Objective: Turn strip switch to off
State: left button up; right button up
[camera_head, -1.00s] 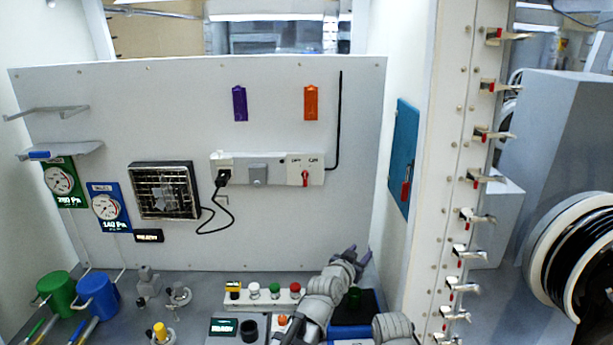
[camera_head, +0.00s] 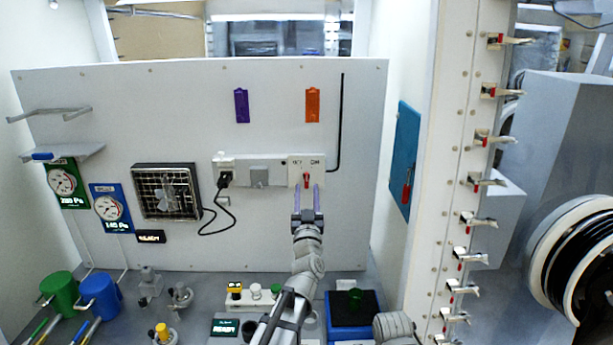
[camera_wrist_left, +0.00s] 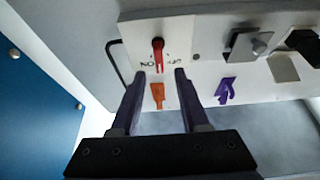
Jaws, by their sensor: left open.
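The white power strip (camera_head: 240,170) is fixed on the grey back panel. At its right end is a plate with OFF and ON lettering and a red switch lever (camera_head: 306,180). In the left wrist view the red lever (camera_wrist_left: 158,53) stands just beyond my fingertips, the strip (camera_wrist_left: 205,40) spreading to its right. I cannot tell clearly which word the lever points at. My left gripper (camera_head: 306,192) is open and empty, its fingers directed at the switch from just below. In the left wrist view the gripper (camera_wrist_left: 160,74) has its fingertips spread either side of the lever's line, apparently short of it.
A black plug (camera_head: 224,180) with a cable sits in the strip's left end, beside a fan (camera_head: 166,191). Purple (camera_head: 241,106) and orange (camera_head: 312,105) tags hang above. A button box (camera_head: 250,297) and a blue tray (camera_head: 340,312) lie below. The panel around the switch is clear.

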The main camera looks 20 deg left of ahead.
aim_at(307, 179)
pick_arm(q)
jog(key=p+x, duration=0.2)
jog(key=x, duration=0.4)
grip_shut()
dwell(0.5)
